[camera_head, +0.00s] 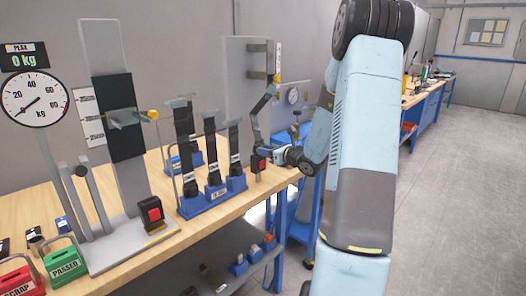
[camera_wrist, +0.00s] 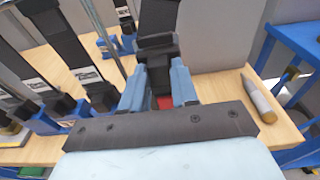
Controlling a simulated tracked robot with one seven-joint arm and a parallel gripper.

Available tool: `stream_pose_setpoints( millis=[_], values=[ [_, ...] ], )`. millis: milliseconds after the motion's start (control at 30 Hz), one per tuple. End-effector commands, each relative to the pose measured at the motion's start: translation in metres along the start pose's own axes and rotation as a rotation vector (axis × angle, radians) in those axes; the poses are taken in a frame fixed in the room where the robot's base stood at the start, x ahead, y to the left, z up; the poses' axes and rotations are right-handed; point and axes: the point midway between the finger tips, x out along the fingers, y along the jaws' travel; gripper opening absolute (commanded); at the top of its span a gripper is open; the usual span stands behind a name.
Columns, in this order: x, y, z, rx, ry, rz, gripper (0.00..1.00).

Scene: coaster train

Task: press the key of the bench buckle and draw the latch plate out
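A black buckle with a red key (camera_head: 257,163) stands near the bench's front right edge. My gripper (camera_head: 272,155) reaches it from the right. In the wrist view my gripper (camera_wrist: 157,92) has its two blue-grey fingers apart, on either side of a black part, with the red key (camera_wrist: 165,102) showing between them. I cannot tell whether the fingers touch the black part. A dark upright piece (camera_wrist: 156,25) rises behind; the latch plate cannot be made out clearly. Another black buckle with a red key (camera_head: 152,213) stands on the grey test stand's base plate.
A blue rack (camera_head: 212,200) with black belt straps stands left of my gripper. A dial gauge (camera_head: 35,98) and green (camera_head: 64,268) and red bins are at far left. A grey pointed rod (camera_wrist: 262,98) lies on the bench to the right in the wrist view.

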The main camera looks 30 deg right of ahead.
Motion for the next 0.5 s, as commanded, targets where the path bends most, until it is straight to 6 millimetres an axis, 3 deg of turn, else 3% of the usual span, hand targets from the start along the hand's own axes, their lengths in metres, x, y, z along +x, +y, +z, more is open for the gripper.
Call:
stream_pose_setpoints(
  millis=[300,500],
  values=[
    [-0.0001,-0.0001,0.0,0.0,0.0,0.0,0.0],
    [-0.0001,-0.0002,0.0005,0.0,-0.001,0.0,0.0]
  ],
)
